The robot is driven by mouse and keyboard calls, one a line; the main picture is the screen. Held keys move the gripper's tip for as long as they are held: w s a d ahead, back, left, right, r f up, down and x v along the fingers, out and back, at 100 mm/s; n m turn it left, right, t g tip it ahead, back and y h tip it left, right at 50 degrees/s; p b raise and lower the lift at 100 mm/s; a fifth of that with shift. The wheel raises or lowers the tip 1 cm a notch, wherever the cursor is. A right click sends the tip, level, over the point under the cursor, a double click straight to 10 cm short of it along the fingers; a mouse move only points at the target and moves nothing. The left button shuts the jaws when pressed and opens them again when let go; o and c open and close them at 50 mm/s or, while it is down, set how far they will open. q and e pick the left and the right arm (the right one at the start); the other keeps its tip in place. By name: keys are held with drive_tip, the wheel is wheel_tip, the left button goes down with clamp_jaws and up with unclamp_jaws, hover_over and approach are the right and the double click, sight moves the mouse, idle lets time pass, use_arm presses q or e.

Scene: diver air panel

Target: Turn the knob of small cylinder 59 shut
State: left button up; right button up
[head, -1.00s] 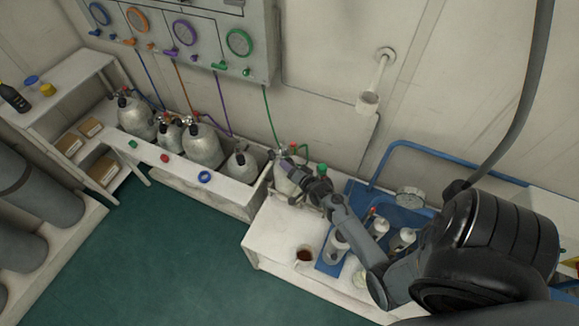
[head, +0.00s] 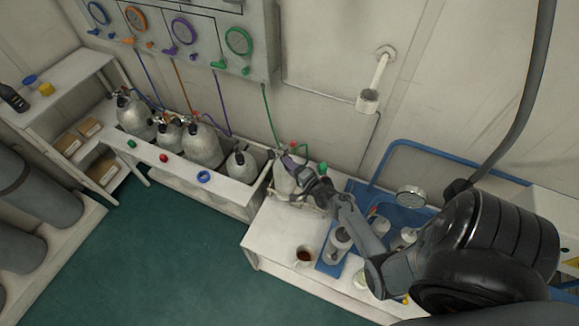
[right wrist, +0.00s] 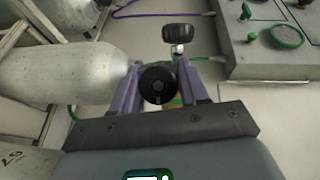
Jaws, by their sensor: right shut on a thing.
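A small silver cylinder (head: 284,181) stands at the left end of the white bench, below the end of the green hose. Its number cannot be read, so I cannot tell if it is 59. My right gripper (head: 290,163) reaches its valve from the right. In the right wrist view, the two purple fingers of the gripper (right wrist: 160,80) stand on either side of a round black knob (right wrist: 157,84) and are shut on it. The cylinder body (right wrist: 60,75) extends to the left there. The fingers hide part of the valve. My left gripper is not in view.
Several other cylinders (head: 203,146) stand in the white trough to the left. The gauge panel (head: 205,35) hangs on the wall behind.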

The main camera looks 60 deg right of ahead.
idle(0.3)
drive_tip(key=o, duration=1.1)
drive_tip(key=shift+c, duration=0.2)
drive_tip(key=v, duration=0.7)
drive_tip(key=shift+s+p, duration=0.25)
drive_tip(key=shift+p, duration=0.15)
drive_tip(key=shift+r, duration=0.1)
